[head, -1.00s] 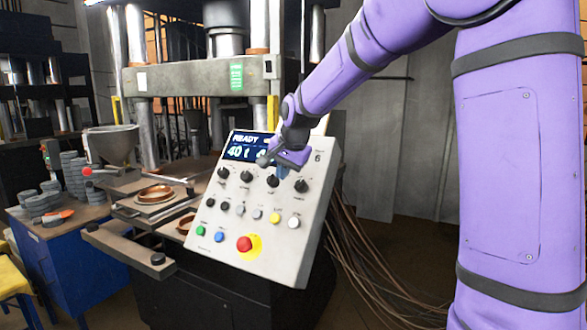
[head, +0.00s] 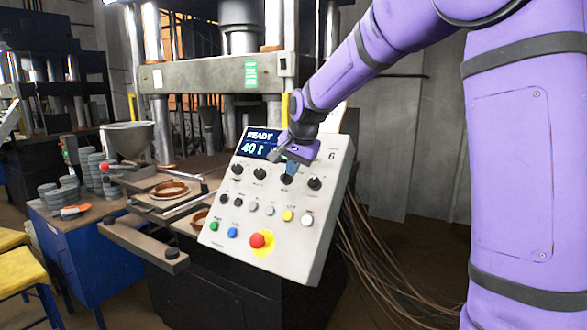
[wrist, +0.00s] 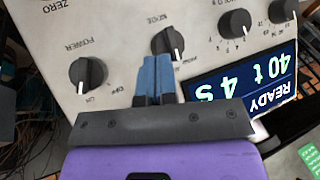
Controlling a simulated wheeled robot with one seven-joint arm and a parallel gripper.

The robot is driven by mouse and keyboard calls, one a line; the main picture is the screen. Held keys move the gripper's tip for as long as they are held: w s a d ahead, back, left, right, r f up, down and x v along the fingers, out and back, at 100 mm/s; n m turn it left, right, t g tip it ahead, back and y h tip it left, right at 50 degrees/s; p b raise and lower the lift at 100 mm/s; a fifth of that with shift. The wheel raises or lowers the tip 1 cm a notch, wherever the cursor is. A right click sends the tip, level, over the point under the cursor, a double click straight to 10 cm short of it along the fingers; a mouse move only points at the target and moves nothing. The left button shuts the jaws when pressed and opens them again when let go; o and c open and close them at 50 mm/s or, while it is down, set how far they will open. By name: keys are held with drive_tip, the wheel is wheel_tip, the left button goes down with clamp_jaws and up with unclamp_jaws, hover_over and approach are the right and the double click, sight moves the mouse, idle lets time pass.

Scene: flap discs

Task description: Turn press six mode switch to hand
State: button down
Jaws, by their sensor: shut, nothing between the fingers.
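The press six control panel (head: 330,205) is a tilted pale box with a "6" at its upper right. Its mode switch (head: 287,180) is a black knob, third from the left in the upper row. In the wrist view the mode switch (wrist: 166,42) sits under the word MODE, its white pointer line aimed down and right. Its position labels are too small or hidden to read. My gripper (head: 289,170) is shut and empty. Its blue fingertips, in the wrist view (wrist: 157,60), lie right at the knob's lower edge; I cannot tell whether they touch.
The power knob (wrist: 88,74) is beside the mode switch. The lit display (head: 258,146) reads READY and 40 t, partly hidden by my gripper. Below are several small buttons and a red emergency button (head: 258,240). Cables (head: 365,250) hang at the panel's right.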

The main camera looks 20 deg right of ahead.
drive_tip(key=shift+w+r+n+g+h, duration=0.15)
drive_tip(key=shift+w+n+g+h, duration=0.2)
drive_tip(key=shift+n+g, duration=0.45)
drive_tip(key=shift+w+a+n+g, duration=0.1)
drive_tip(key=shift+w+n+g, duration=0.15)
drive_tip(key=shift+n, duration=0.35)
drive_tip(key=shift+r+g, duration=0.1)
drive_tip(key=shift+g, duration=0.15)
drive_tip(key=shift+w+a+n+g+h, duration=0.2)
drive_tip(key=shift+w+n+g+h, duration=0.15)
drive_tip(key=shift+n+g+h, duration=0.55)
drive_tip(key=shift+w+a+r+y, duration=0.1)
drive_tip(key=shift+w+a+y, duration=0.05)
drive_tip(key=shift+w+y, duration=0.1)
drive_tip(key=shift+r, duration=0.1)
idle(0.4)
drive_tip(key=shift+r, duration=0.7)
